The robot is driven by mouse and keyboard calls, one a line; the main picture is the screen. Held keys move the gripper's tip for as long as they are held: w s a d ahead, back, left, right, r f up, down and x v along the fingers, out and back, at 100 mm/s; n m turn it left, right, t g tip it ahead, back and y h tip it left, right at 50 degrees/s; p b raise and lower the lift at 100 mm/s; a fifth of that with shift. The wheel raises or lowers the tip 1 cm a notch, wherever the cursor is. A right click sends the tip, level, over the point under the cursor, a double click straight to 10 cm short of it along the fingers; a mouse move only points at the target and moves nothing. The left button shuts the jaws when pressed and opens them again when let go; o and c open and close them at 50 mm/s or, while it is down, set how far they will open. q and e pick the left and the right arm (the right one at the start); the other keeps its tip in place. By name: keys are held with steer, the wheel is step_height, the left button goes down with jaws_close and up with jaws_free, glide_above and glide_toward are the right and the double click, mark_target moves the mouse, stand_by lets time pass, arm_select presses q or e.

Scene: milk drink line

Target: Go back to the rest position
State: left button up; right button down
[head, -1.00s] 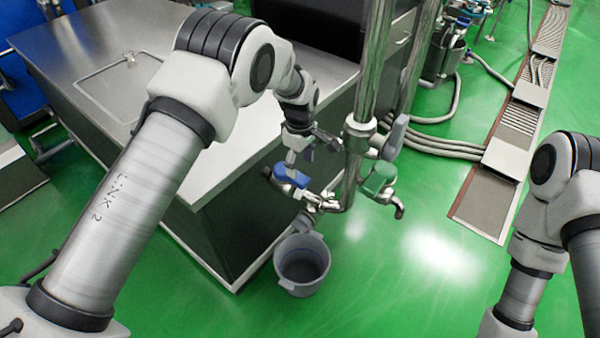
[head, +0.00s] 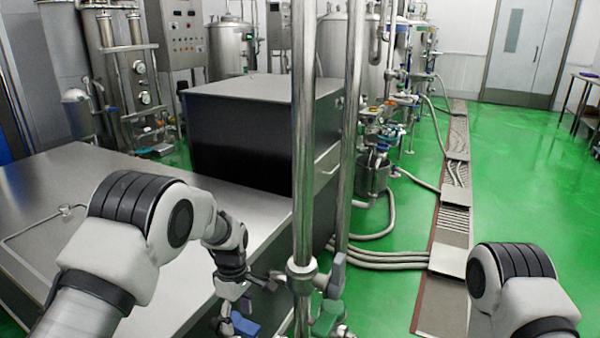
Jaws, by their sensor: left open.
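My left arm comes in from the left over the steel table (head: 150,170). Its gripper (head: 243,308) points down near the bottom edge, just left of the vertical steel pipes, and is open. I see nothing held in it. A blue valve handle (head: 244,325) is close below the gripper; whether they touch I cannot tell. A green valve handle (head: 328,318) is on the pipes to the right. My right arm shows only as an elbow at the lower right; its gripper is out of view.
Two vertical steel pipes (head: 303,130) stand close to the left gripper. A dark steel cabinet (head: 250,135) is behind the table. Hoses (head: 385,258) and a floor drain channel (head: 450,235) run along the right. Green floor is open at right, with double doors (head: 525,50) far back.

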arm_select(q)
steer(key=s+a+f+m+g+p, duration=0.1)
steer(key=s+a+f+g+p, duration=0.3)
steer(key=s, duration=0.6)
steer(key=s+a+f+t, duration=0.1)
steer(key=s+a+f, duration=0.1)
steer(key=s+f, duration=0.65)
steer(key=s+a+r+m+t+p, duration=0.1)
steer(key=s+m+t, duration=0.1)
steer(key=s+m, duration=0.4)
steer(key=s+r+m+t+p, duration=0.1)
steer(key=s+r+m+t, duration=0.1)
steer(key=s+m, duration=0.4)
steer(key=s, duration=0.4)
steer(key=shift+s+a+r+t, duration=0.2)
steer(key=shift+a+r+t, duration=0.1)
steer(key=shift+a, duration=0.05)
arm_select(e)
step_height(320, 180, up, 7)
steer(key=shift+r, duration=0.1)
